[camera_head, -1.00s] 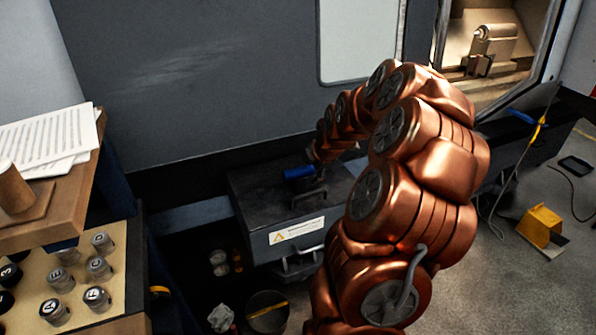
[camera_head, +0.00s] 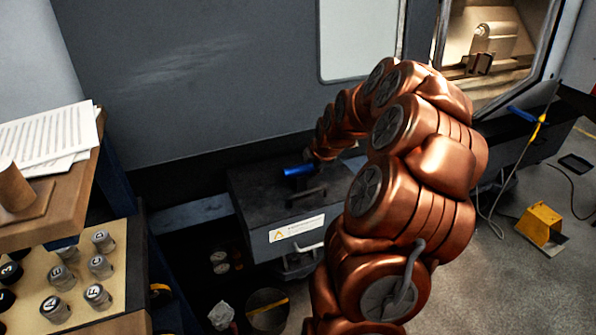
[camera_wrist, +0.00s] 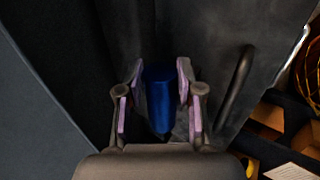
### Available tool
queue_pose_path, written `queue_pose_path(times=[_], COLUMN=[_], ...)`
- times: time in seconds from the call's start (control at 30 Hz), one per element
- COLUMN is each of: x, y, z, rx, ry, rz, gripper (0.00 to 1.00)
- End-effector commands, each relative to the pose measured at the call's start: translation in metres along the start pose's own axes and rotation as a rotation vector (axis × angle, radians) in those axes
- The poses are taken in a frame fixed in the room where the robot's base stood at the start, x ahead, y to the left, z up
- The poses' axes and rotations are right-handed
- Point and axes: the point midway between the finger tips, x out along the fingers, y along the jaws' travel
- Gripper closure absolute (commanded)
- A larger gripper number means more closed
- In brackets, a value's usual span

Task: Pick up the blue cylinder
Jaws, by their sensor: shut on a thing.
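The blue cylinder (camera_head: 299,171) shows above the top of the dark metal box in the head view, at the end of my copper arm. In the wrist view the blue cylinder (camera_wrist: 159,98) lies between the two pink-padded fingers of my gripper (camera_wrist: 158,90), lengthwise to the view. My gripper is shut on it. In the head view the gripper itself is mostly hidden behind my arm. I cannot tell how far the cylinder is above the box.
The dark box (camera_head: 262,205) has a warning label and a handle on its lid. A wooden bench with papers (camera_head: 50,138) and a tray of lettered knobs (camera_head: 75,270) stand at left. A bucket (camera_head: 268,310) and a yellow bracket (camera_head: 541,225) are on the floor.

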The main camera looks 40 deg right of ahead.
Motion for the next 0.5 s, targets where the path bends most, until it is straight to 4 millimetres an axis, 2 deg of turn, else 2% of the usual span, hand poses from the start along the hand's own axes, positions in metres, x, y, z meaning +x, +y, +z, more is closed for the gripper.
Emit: queue_pose_path(times=[0.37,0.5], x=[-0.0008,-0.0071], y=[0.0007,0.0053], z=[0.0,-0.0003], rx=[0.0,-0.002], ry=[0.0,0.0], rz=[0.0,0.001], gripper=[1.0,1.0])
